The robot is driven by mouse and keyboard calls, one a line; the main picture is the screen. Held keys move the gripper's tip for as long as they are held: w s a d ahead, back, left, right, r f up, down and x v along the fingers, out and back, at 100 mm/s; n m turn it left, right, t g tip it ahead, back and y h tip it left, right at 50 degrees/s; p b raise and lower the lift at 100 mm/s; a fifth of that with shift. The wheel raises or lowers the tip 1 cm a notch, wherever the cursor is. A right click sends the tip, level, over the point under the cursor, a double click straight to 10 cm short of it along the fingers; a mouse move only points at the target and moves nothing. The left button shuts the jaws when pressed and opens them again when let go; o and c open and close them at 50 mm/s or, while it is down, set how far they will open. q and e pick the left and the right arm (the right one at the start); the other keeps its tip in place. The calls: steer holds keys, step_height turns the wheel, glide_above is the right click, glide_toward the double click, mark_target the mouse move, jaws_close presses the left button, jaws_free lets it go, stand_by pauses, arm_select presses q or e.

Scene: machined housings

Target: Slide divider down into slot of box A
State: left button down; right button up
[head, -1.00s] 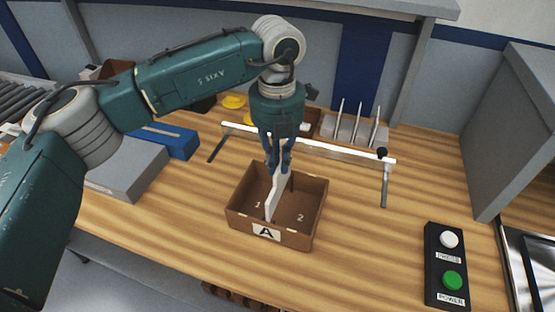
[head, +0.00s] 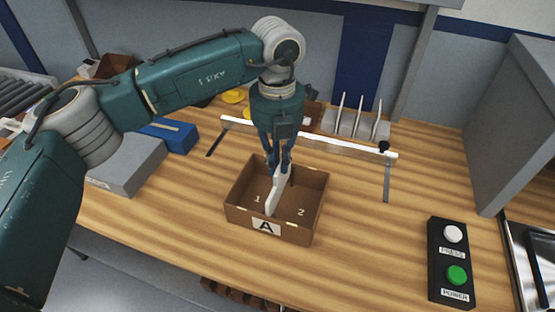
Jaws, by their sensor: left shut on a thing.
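Box A (head: 266,227) is an open brown box with an "A" label on its front wall, standing on the wooden bench. The numbers 1 and 2 show inside it, on either side of the divider. The white divider (head: 276,192) stands upright between these two sides, its lower part inside the box. My left gripper (head: 279,166) points down over the back of the box and is shut on the divider's top. Whether the divider's lower edge sits in the slot or touches the floor cannot be told. My right gripper is not in view.
A white rail (head: 310,138) on legs runs behind the box. A rack with upright dividers (head: 359,120) stands behind it. A control box with white and green buttons (head: 452,262) is at right. A blue block (head: 172,138) is at left.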

arm_select(q)
steer(key=shift+f+b, duration=1.75)
steer(key=shift+f, duration=0.5)
steer(key=c, duration=1.7)
jaws_free()
steer(key=shift+o, duration=0.2)
step_height(320, 180, up, 12)
steer(key=shift+r, duration=0.1)
